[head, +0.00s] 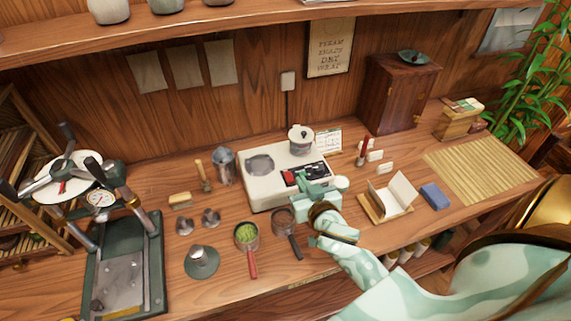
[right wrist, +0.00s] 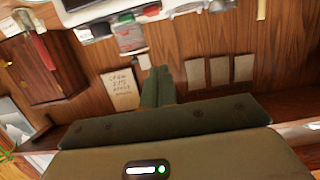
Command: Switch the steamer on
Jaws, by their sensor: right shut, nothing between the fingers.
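The steamer (head: 262,192) is a low white box at the back middle of the counter. It has a grey round plate on its left and a small lidded pot (head: 300,141) on its back right. A dark panel with a red switch (head: 289,179) is on its front right. My right gripper (head: 303,184) is shut and empty, at the panel close to the red switch. I cannot tell whether it touches the switch, and it hides part of the panel. Its closed fingers also show in the right wrist view (right wrist: 164,75). My left gripper is not in view.
A green press (head: 157,265) stands at the left. An open booklet (head: 399,193), blue block (head: 434,196) and bamboo mat (head: 480,168) lie to the right.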

